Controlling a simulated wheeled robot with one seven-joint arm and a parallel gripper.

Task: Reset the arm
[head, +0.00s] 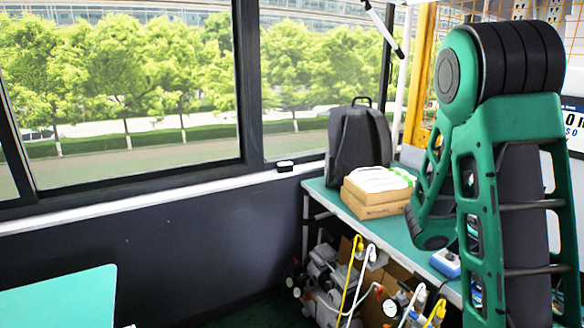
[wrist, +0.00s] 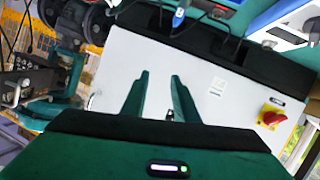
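My green and black arm (head: 500,150) stands folded at the right of the head view, in front of the green-topped bench. In the wrist view my gripper (wrist: 160,82) shows two green fingers with a clear gap between them. It is open, and nothing is held between the fingertips. A pale flat panel lies beyond the fingers. I cannot make out my fingertips in the head view.
A bench (head: 333,198) carries a black backpack (head: 358,145) and a cardboard box (head: 375,208). Hoses and equipment crowd below it. A green tabletop (head: 60,300) is at lower left. A red-and-yellow rotary switch (wrist: 272,116) is right of my fingers.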

